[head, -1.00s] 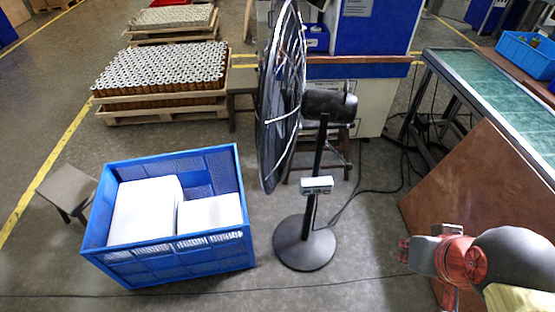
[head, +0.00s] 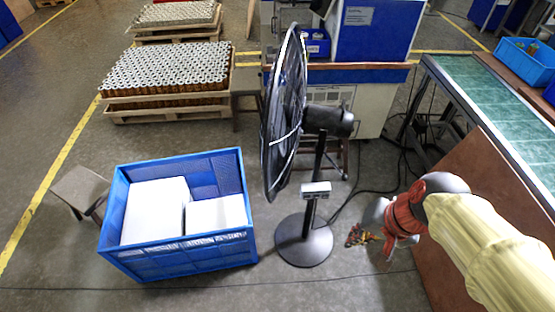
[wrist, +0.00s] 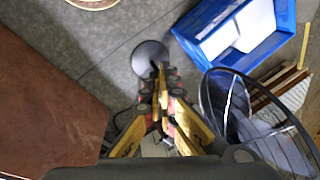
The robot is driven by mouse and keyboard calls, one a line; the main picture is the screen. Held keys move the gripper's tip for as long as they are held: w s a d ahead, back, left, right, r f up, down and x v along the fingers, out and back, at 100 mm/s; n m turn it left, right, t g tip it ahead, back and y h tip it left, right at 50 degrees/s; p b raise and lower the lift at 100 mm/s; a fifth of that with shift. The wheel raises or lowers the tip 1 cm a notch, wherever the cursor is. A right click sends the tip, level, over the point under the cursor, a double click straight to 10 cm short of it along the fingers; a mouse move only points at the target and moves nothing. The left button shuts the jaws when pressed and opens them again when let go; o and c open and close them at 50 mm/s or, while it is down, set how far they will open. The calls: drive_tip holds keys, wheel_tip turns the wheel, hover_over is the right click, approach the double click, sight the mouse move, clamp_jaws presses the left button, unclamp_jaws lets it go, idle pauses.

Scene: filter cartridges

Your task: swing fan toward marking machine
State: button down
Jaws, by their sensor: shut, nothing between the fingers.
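The black pedestal fan (head: 285,112) stands upright on a round base (head: 304,242). Its caged head is seen nearly edge-on, facing left, with the motor housing (head: 330,118) on the right. A small white control box (head: 316,189) is on its pole. In the wrist view, the fan cage (wrist: 207,95) is at right and its round base (wrist: 150,54) lies beyond the fingers. My gripper (head: 352,236) is shut and empty, right of the pole and apart from it in the head view; it fills the lower middle of the wrist view (wrist: 160,72). A blue-and-white cabinet (head: 376,28), possibly the marking machine, stands behind the fan.
A blue crate (head: 180,260) with white boxes stands left of the fan. A small stool (head: 80,187) is farther left. Pallets of cartridges (head: 165,75) are behind. A brown board (head: 480,190) and green-topped table (head: 490,95) bound the right. Cables lie behind the fan base.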

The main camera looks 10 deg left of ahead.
drive_tip(key=w+a+r+m+t+y+p, duration=0.1)
drive_tip(key=w+a+r+m+y+p, duration=0.15)
drive_tip(key=w+a+m, duration=0.55)
drive_tip(key=w+a+r+m+t+y+p, duration=0.1)
drive_tip(key=w+a+m+y, duration=0.25)
drive_tip(key=m, duration=0.85)
drive_tip(key=shift+h, duration=0.5)
drive_tip(key=shift+w+a+r+b+x, duration=0.15)
drive_tip(key=shift+a+r+b+x, duration=0.25)
drive_tip(key=shift+x, duration=1.9)
drive_tip(key=shift+w+a+r+b+x, duration=0.15)
drive_tip(key=shift+a+r+b+x, duration=0.2)
drive_tip(key=shift+x, duration=1.9)
drive_tip(key=shift+w+a+r+b+x, duration=0.15)
drive_tip(key=shift+a+r+b+x, duration=0.25)
drive_tip(key=shift+x, duration=1.9)
